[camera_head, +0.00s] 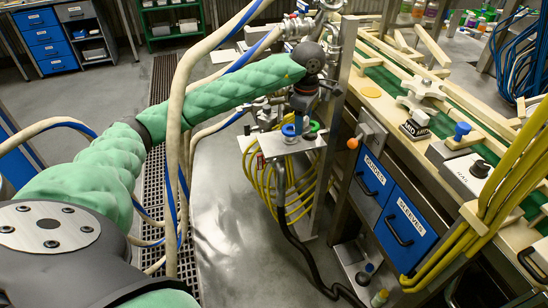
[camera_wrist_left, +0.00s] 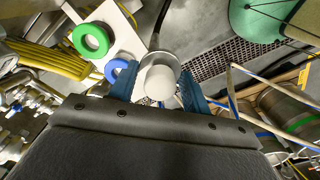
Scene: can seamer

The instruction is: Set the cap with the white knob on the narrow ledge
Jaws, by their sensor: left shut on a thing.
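My left gripper (camera_head: 299,121) points down above the narrow white ledge (camera_head: 270,147) in the head view. In the left wrist view, its blue fingers (camera_wrist_left: 157,88) are shut on the cap with the white knob (camera_wrist_left: 158,81). The knob is between the fingers, and a pale round rim shows beyond it. In the head view I cannot make out the cap. The ledge (camera_wrist_left: 123,38) also shows in the wrist view, beside the held cap; I cannot tell whether they touch. My right gripper is not in view.
A green ring (camera_wrist_left: 90,40) and a blue ring (camera_wrist_left: 116,70) are by the ledge. Yellow cables (camera_head: 263,178) hang below it. The workbench with blue drawers (camera_head: 405,220) stands to the right. Metal pipework (camera_head: 336,45) rises close behind the gripper.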

